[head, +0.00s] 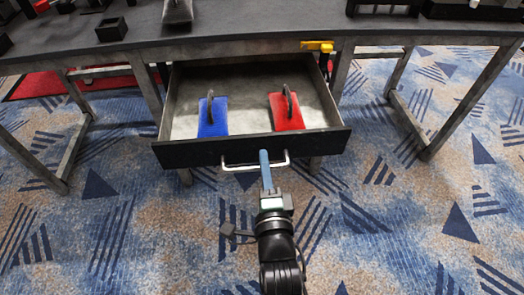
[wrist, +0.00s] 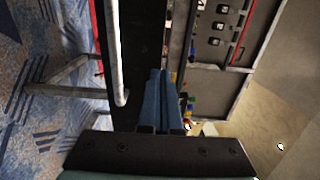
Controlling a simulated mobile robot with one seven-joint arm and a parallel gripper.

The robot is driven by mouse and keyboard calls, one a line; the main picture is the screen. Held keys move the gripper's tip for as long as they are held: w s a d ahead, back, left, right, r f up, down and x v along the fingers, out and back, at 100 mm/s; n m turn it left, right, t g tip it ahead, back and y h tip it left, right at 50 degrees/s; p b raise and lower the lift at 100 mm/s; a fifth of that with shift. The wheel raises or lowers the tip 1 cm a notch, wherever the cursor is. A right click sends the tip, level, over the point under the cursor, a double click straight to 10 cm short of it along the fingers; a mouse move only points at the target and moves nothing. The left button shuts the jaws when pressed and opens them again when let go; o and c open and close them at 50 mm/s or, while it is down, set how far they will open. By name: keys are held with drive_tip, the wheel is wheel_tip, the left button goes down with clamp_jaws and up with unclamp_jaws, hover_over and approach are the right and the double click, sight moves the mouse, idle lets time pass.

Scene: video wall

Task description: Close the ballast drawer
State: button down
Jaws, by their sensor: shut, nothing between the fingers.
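The ballast drawer (head: 180,152) is pulled out from under the dark table in the head view. It has a black front, a pale bottom and a light metal bar handle (head: 240,168). A blue block (head: 213,117) and a red block (head: 287,112), each with a dark loop handle, lie inside it. My gripper (head: 265,158) is shut and empty, with its blue fingers at the drawer front by the right part of the handle. In the wrist view the shut fingers (wrist: 164,95) point along the black front, beside the handle bar (wrist: 115,60). I cannot tell whether they touch it.
The table (head: 250,28) has metal legs on both sides of the drawer and small dark objects on top. A yellow item (head: 317,46) sits at the table's front edge, right of the drawer. Patterned carpet (head: 400,220) lies clear in front.

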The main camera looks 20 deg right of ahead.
sight(260, 137)
drive_tip(key=shift+b+x, duration=0.85)
drive_tip(key=shift+x, duration=1.1)
drive_tip(key=shift+w, duration=0.1)
